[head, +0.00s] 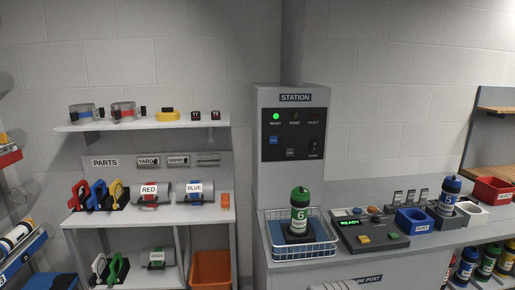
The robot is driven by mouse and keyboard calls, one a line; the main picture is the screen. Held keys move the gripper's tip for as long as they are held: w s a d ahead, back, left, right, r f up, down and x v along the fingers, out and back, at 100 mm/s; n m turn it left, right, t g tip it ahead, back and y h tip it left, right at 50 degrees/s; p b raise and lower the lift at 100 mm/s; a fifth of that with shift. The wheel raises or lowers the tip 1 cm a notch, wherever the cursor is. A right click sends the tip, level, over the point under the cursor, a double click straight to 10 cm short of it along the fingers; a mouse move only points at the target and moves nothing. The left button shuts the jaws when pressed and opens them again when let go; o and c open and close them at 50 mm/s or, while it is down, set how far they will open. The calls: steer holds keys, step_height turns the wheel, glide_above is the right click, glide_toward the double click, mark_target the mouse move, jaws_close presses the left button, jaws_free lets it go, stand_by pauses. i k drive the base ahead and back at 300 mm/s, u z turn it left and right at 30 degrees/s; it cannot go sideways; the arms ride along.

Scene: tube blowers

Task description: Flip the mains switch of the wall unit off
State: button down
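The wall unit is a tall grey cabinet headed STATION (295,97), standing behind the counter in the head view. Its dark panel (293,128) has a lit green lamp (276,116) at the left and unlit labelled spots beside it. A small dark switch (313,147) sits at the lower right of the panel, with a tiny label under it. It looks like the mains switch, but its lettering and lever position are too small to read. A blue button (273,140) and a grey button (290,153) are on the same panel.
A wire basket (300,250) holding a green canister (299,205) stands in front of the unit. To its right are a READY console (368,232), a blue bin (413,221) and a blue canister (449,192). Shelves of parts (150,125) stand left. Space before the panel looks clear.

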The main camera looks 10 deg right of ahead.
mark_target(314, 144)
steer(key=u, duration=0.1)
steer(key=i, duration=1)
